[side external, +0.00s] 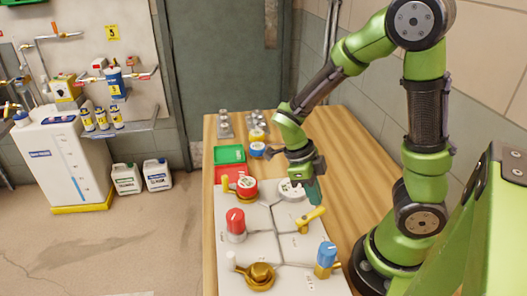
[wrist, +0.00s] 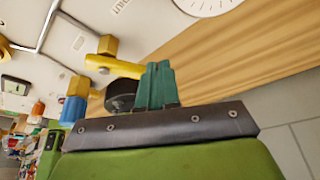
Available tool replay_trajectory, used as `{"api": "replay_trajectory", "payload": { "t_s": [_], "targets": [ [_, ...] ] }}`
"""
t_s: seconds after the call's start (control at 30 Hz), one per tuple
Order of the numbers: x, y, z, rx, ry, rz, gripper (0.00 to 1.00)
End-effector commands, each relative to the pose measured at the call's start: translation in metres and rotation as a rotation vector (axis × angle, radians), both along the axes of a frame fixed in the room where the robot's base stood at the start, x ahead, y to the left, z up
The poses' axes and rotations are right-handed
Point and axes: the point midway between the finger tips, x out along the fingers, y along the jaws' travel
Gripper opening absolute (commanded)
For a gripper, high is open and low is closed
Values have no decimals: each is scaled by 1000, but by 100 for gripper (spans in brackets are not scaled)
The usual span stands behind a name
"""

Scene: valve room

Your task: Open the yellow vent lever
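The yellow lever (side external: 310,219) is on the right part of the pale valve panel (side external: 283,250), its bar lying slanted. In the wrist view the yellow lever (wrist: 115,66) runs from a yellow block toward my teal fingers. My gripper (side external: 314,191) is above and just behind the lever in the side view, with its fingers pointing down. In the wrist view my gripper's fingers (wrist: 157,86) are together with nothing seen between them. They overlap the lever's end in the picture; I cannot tell whether they touch it.
On the panel stand a red knob (side external: 236,224), a brass valve (side external: 260,274), a blue knob (side external: 327,255), a red round valve (side external: 246,187) and a white gauge (side external: 291,189). Green and red trays (side external: 229,154) lie behind. The wooden table (side external: 350,165) is clear at right.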

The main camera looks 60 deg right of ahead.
Motion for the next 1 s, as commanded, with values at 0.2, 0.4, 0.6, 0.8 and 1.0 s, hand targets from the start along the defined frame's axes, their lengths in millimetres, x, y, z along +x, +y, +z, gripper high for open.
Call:
{"api": "replay_trajectory", "payload": {
  "t_s": [0.2,0.4,0.6,0.8,1.0],
  "targets": [
    [-12,-1,0,-1,3,-140,0],
    [-20,0,0,0,3,-136,0],
    [-24,1,0,0,3,-136,0],
    [-26,1,0,-1,3,-136,0],
    [-26,1,0,-1,3,-135,0]
  ]
}}
